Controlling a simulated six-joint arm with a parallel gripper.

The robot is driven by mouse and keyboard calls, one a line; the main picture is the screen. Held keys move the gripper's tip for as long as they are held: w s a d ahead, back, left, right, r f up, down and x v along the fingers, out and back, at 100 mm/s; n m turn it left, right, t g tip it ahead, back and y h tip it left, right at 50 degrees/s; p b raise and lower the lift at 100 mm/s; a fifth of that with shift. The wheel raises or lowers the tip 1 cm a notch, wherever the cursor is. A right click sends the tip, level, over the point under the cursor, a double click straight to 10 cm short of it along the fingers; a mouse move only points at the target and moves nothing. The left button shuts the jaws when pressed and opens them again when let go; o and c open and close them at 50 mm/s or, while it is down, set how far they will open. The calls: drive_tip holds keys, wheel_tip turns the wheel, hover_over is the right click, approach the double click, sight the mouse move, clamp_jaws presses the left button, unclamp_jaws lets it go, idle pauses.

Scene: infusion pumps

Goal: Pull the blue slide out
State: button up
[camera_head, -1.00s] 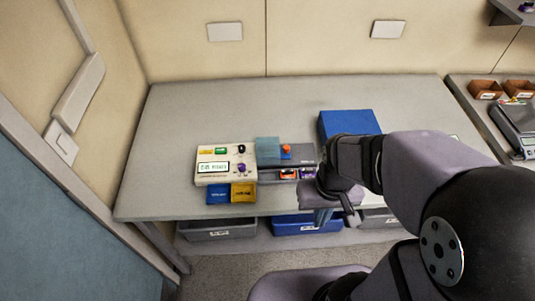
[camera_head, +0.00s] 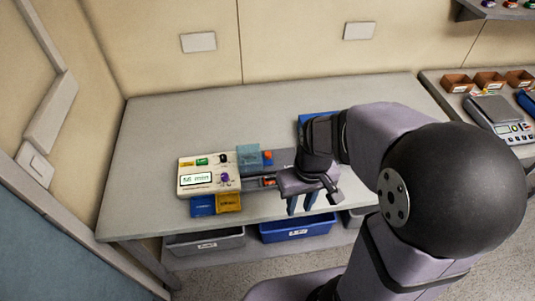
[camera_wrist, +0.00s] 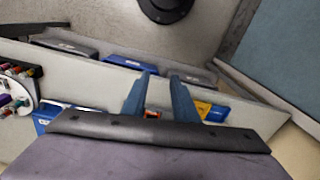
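The cream pump (camera_head: 208,180) stands on the table with a lit display and a purple knob. A translucent teal-blue block (camera_head: 248,158) sits at its right end, by a grey rail. A blue tab (camera_head: 203,205) and a yellow tab (camera_head: 229,202) stick out at its front. I cannot tell which blue part is the slide. My gripper (camera_head: 300,206) is right of the pump, near the table's front edge. Its blue fingers are apart, with nothing seen held. In the wrist view, an orange part (camera_wrist: 152,114) shows between the fingers (camera_wrist: 161,80); my wrist hides much of the pump.
A blue box (camera_head: 310,121) stands behind my arm, partly hidden. Grey (camera_head: 205,242) and blue bins (camera_head: 297,230) sit on a shelf below the table. A scale (camera_head: 500,119) and brown boxes (camera_head: 490,79) are on the right table. The table's left side is clear.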

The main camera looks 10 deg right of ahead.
drive_tip(key=w+f+n+t+y+b, duration=0.1)
drive_tip(key=w+n, duration=0.2)
drive_tip(key=w, duration=0.5)
drive_tip(key=w+f+n+y+b, duration=0.1)
drive_tip(key=w+f+n, duration=0.1)
drive_tip(key=w, duration=0.5)
drive_tip(key=n+t+y+b, duration=0.1)
drive_tip(key=n+b, duration=0.1)
drive_tip(key=n, duration=0.3)
approach(269, 153)
drive_tip(key=shift+p+x, duration=1.85)
drive_tip(key=shift+x, duration=2.2)
drive_tip(key=shift+a, duration=0.1)
clamp_jaws()
